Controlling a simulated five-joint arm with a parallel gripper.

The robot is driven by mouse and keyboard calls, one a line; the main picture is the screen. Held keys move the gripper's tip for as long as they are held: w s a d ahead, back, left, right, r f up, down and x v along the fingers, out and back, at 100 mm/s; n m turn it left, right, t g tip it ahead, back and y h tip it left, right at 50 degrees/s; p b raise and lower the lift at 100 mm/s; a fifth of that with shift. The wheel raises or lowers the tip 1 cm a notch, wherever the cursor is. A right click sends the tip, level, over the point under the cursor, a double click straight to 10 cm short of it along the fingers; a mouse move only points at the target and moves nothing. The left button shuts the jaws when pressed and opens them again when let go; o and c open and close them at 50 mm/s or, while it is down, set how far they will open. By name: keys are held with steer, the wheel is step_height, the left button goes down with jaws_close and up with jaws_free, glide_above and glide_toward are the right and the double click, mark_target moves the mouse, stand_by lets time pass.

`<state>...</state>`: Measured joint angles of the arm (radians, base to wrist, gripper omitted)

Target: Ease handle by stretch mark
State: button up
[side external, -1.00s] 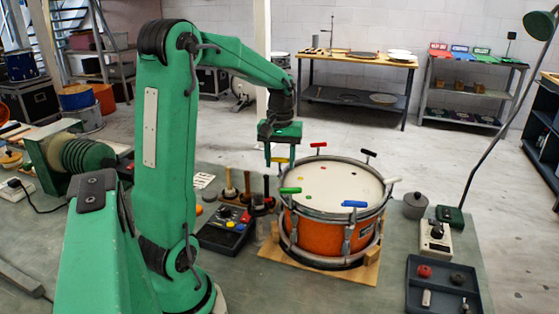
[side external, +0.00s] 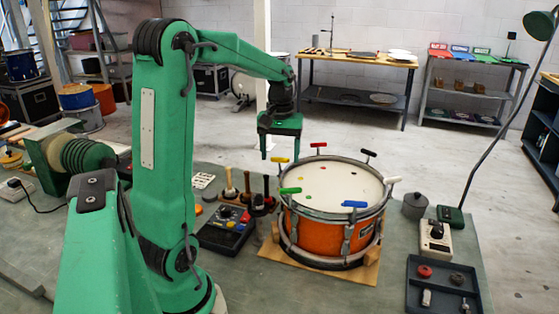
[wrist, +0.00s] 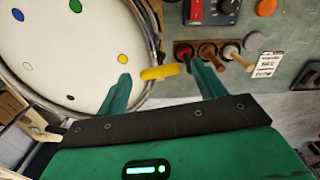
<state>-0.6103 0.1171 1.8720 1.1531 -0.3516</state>
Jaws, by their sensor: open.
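The orange drum (side external: 335,238) stands on a wooden board, with several coloured T-handles around its rim. The yellow handle (side external: 280,160) is at the back left, the green handle (side external: 290,190) at the front left, the blue handle (side external: 354,204) in front. The red, black and white handles are on the far and right rim. My gripper (side external: 281,156) is open above the yellow handle. In the wrist view the yellow handle (wrist: 158,73) lies between my two spread fingers, apart from both. The white drumhead (wrist: 65,55) carries small coloured dots; a yellow dot (wrist: 123,59) is nearest that handle.
A control box (side external: 228,228) and several upright wooden-handled tools (side external: 246,186) stand left of the drum. A grey pot (side external: 415,206), a dial box (side external: 435,238) and a dark tray (side external: 442,285) are to the right. The space above the drumhead is clear.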

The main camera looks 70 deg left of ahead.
mark_target(280, 158)
steer(key=shift+r, duration=2.85)
steer(key=s+d+f+m+t, duration=0.1)
steer(key=s+d+m, duration=0.3)
steer(key=d, duration=0.7)
steer(key=s+d+f+m+t, duration=0.1)
steer(key=s+d+m+t, duration=0.3)
steer(key=d+m, duration=0.3)
steer(key=s+d, duration=0.1)
steer(key=d, duration=0.3)
steer(key=shift+s+d+t, duration=0.2)
steer(key=shift+s+t, duration=0.1)
